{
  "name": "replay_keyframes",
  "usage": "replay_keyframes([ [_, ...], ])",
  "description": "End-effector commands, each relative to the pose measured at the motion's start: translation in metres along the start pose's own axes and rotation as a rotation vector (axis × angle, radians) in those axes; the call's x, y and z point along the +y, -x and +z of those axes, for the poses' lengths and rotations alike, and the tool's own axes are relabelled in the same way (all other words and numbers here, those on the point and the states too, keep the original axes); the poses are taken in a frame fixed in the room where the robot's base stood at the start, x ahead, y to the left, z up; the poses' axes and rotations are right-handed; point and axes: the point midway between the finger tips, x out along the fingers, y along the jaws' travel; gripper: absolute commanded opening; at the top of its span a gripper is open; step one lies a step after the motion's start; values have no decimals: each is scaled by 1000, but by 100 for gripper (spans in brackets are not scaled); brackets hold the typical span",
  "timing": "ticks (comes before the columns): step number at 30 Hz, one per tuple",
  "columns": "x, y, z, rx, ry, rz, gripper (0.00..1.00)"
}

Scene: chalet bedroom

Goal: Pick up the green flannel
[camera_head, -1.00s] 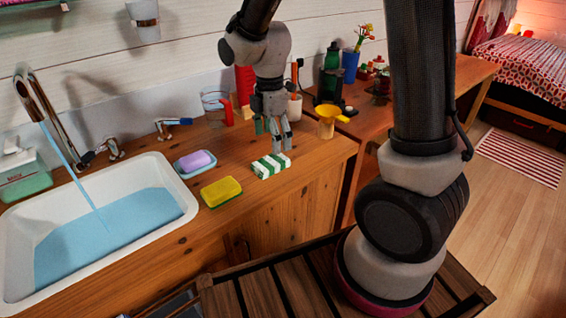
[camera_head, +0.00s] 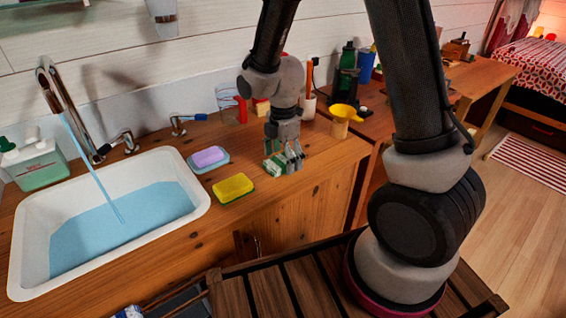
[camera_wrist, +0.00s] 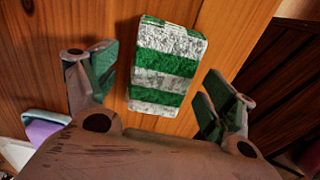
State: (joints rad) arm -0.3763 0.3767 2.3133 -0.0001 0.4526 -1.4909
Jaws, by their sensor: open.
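The green flannel (camera_head: 273,168) is a small folded cloth with green and white stripes. It lies on the wooden counter to the right of the yellow sponge. In the wrist view the flannel (camera_wrist: 167,68) lies flat between the lines of my two fingers and a little beyond them. My gripper (camera_head: 285,160) is low over the flannel and hides part of it in the head view. In the wrist view my gripper (camera_wrist: 160,82) is open and empty, with a green-padded finger on either side. I cannot tell its exact height above the cloth.
A yellow sponge (camera_head: 233,187) and a soap dish (camera_head: 207,160) with purple soap lie left of the flannel. The water-filled sink (camera_head: 185,222) is farther left. A yellow funnel-topped vessel (camera_head: 343,117) and a glass jug (camera_head: 229,108) stand nearby. The counter's front edge is close.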

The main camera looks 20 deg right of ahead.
Motion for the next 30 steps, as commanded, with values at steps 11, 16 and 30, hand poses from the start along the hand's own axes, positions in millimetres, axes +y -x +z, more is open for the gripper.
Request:
replay_keyframes([
  [11,0,1,0,0,0,1,40],
  [16,0,1,0,0,-1,1,40],
  [30,1,62,0,1,-1,7,40],
])
